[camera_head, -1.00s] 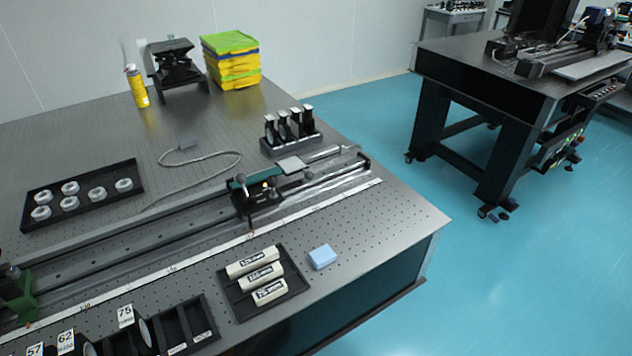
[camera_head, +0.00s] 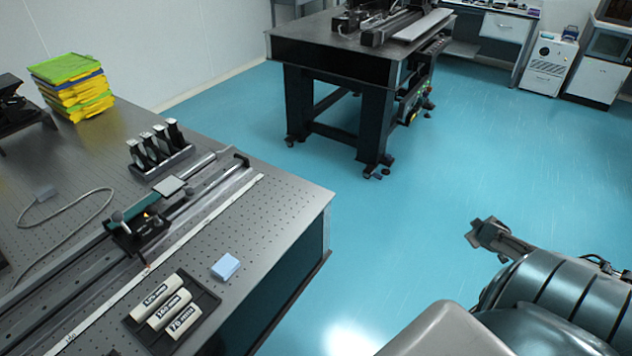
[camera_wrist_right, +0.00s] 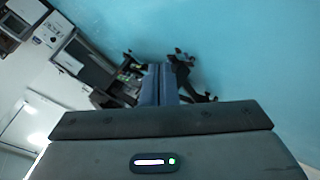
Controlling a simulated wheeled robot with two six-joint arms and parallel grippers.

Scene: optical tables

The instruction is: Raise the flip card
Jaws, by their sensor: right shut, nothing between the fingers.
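A small pale square card (camera_head: 170,186), which looks like the flip card, lies flat at the far end of the rail assembly (camera_head: 205,195) on the near optical table. A carriage with knobs (camera_head: 138,228) sits on the rail just in front of it. My right gripper (camera_head: 478,233) is over the blue floor, well to the right of the table and apart from the card. Its fingers (camera_wrist_right: 160,84) are together and empty in the right wrist view. The left gripper is out of view.
A row of upright black optic holders (camera_head: 158,148) stands behind the card. A light blue block (camera_head: 225,266) and a black tray (camera_head: 210,303) of labelled white cylinders lie nearer. Open floor (camera_head: 400,220) separates this table from a second optical table (camera_head: 340,40).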

